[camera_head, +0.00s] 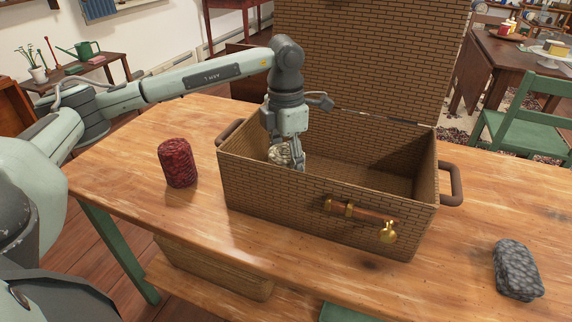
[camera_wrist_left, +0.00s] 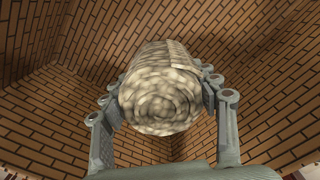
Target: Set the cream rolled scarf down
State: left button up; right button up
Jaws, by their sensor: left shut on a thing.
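The cream rolled scarf (camera_head: 279,154) is inside the open basket-like box (camera_head: 318,211), in its left part. It fills the middle of the left wrist view (camera_wrist_left: 160,95), with its spiral end facing the camera. My left gripper (camera_head: 287,158) is shut on the scarf, with fingers on both sides of it; the wrist view shows them too (camera_wrist_left: 166,100). The box's front wall hides part of the gripper in the head view. I cannot tell whether the scarf touches the box floor. My right gripper is not in view.
A red rolled scarf (camera_head: 177,163) stands on the wooden table (camera_head: 130,170) left of the box. A grey rolled scarf (camera_head: 517,270) lies at the right. The box's lid (camera_head: 375,60) stands raised behind it. The box's right part looks empty.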

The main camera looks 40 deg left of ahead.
aim_at(287, 150)
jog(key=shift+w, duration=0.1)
pick_arm(q)
jog(key=shift+f, duration=0.1)
jog(key=o, duration=1.2)
jog(key=shift+o, duration=0.2)
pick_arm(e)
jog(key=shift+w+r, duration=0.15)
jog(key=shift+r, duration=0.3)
pick_arm(q)
notch_tip(287, 150, up, 2)
jog(key=shift+w+r, duration=0.1)
notch_tip(287, 150, up, 4)
jog(key=shift+f+b, duration=0.15)
jog(key=shift+b, duration=0.15)
notch_tip(287, 150, up, 6)
jog(key=shift+f, duration=0.15)
jog(key=shift+r, duration=0.35)
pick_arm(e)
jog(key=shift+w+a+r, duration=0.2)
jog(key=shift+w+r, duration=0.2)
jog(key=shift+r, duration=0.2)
